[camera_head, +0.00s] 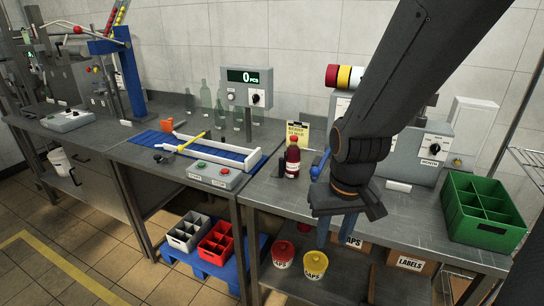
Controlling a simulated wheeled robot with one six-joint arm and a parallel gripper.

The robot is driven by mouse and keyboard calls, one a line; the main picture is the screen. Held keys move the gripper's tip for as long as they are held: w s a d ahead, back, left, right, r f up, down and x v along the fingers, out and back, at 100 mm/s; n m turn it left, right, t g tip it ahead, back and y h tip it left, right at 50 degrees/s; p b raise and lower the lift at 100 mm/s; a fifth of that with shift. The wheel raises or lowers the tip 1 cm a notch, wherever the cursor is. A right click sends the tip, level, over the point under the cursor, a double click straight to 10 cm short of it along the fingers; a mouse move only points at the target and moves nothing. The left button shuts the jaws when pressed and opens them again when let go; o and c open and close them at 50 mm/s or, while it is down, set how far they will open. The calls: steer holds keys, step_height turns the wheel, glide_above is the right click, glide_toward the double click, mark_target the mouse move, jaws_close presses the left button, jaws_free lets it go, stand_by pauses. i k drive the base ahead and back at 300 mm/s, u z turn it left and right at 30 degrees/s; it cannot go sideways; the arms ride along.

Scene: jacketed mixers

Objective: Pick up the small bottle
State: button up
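A small bottle (292,160) with dark red contents, a red cap and a pale label stands upright on the metal bench, left of my arm. My gripper (346,203) is at the end of the dark arm, over the front of the bench, to the right of the bottle and apart from it in the picture. Nothing visibly hides the bottle.
A blue lever-like part (319,165) is close right of the bottle. A yellow-black sign (298,133) stands behind it. A green divided crate (482,211) is at the right. Several clear bottles (221,107) and a counter box (249,87) stand at the back.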

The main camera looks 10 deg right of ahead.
mark_target(294, 152)
steer(key=z, duration=0.3)
steer(key=i, duration=0.95)
steer(key=z, duration=0.6)
